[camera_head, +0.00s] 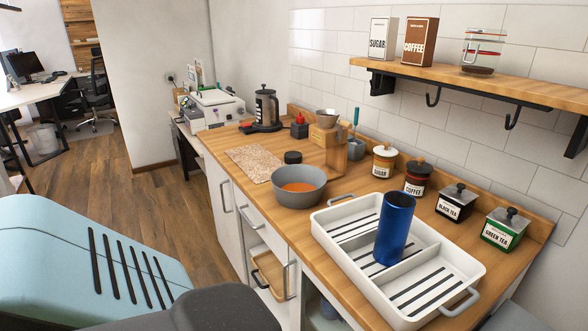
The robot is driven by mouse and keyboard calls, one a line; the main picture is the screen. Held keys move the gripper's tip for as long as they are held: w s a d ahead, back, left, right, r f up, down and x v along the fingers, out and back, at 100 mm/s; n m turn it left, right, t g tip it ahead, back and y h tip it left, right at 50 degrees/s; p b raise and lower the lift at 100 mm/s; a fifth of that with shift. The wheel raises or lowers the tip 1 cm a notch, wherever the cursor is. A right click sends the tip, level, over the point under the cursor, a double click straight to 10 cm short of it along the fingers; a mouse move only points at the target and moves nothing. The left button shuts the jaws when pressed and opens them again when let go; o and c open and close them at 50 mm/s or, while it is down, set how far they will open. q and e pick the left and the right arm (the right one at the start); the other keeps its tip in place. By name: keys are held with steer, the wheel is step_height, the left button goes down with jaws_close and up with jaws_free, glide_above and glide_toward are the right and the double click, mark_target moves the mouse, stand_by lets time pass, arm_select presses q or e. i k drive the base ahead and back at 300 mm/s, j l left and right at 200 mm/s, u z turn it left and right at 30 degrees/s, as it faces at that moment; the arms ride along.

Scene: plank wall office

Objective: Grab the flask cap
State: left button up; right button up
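A small black round cap (293,158), which looks like the flask cap, rests on the wooden counter just behind a grey bowl (317,191). Neither of my grippers shows in the head view. Parts of my own body fill the lower left.
The bowl holds something orange. Labelled jars (384,161) and tins (457,202) line the wall side. A wooden stand (336,151) is right of the cap and a speckled mat (254,163) left. A shelf (478,83) overhangs the back right. A drawer (268,273) is partly open.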

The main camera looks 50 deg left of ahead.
mark_target(290, 157)
steer(key=i+j, duration=0.15)
steer(key=i, duration=0.35)
steer(key=u, duration=1.85)
